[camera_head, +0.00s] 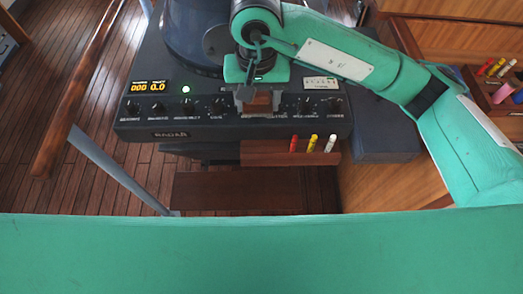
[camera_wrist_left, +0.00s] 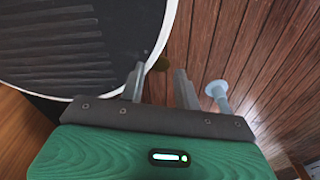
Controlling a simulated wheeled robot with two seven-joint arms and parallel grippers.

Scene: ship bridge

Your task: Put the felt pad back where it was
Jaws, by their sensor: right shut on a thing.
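My right gripper (camera_head: 259,104) reaches down in front of the radar console in the head view. It is shut on a small reddish-brown piece (camera_head: 262,99), mostly hidden by the fingers. This may be the felt pad, but I cannot be sure. The piece is over the console's front panel, above a wooden ledge (camera_head: 270,152). In the left wrist view my left gripper (camera_wrist_left: 158,82) shows two fingers apart with nothing held between them. My left gripper is not visible in the head view.
The radar console (camera_head: 158,112) has knobs along its front. Red, yellow and white markers (camera_head: 312,143) stand at the ledge's right part. A tray (camera_head: 488,99) with markers and a pink item is at the far right. A wooden handrail (camera_head: 75,92) runs at left.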

